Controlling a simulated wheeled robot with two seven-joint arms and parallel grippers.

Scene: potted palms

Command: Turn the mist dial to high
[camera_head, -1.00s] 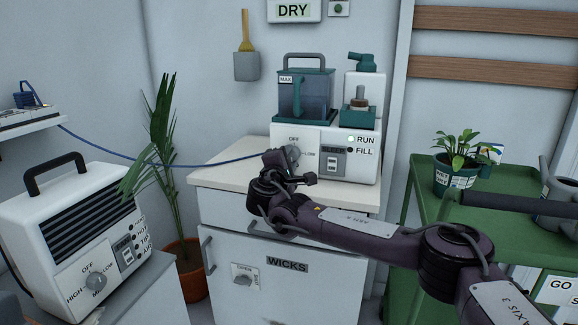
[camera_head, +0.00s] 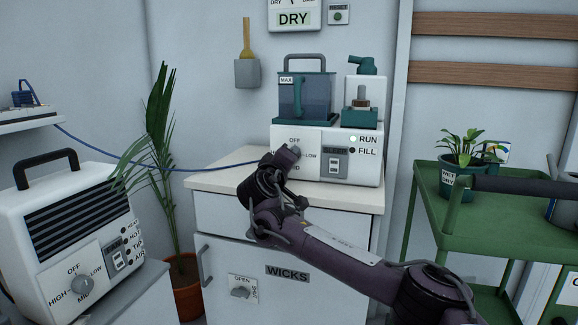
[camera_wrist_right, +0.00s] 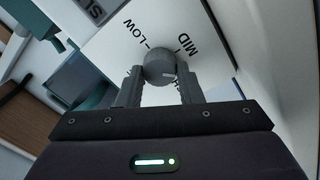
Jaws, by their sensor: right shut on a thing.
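The mist dial (camera_wrist_right: 159,66) is a round grey knob on the front of the white mister (camera_head: 360,170). In the right wrist view the fingers of my right gripper (camera_wrist_right: 161,76) are shut on it, one on each side. A small pale mark shows on the knob's right side. LOW reads at upper left and MID at right; another label is partly hidden by a finger. In the head view my right gripper (camera_head: 286,156) is at the dial and covers most of it. My left gripper is not in view.
The mister stands on a white cabinet (camera_head: 225,255) with a teal tank (camera_head: 312,95) on top. A white heater (camera_head: 70,235) with a similar dial (camera_head: 82,284) stands at left, near a tall palm (camera_head: 158,150). A green trolley (camera_head: 425,205) is at right.

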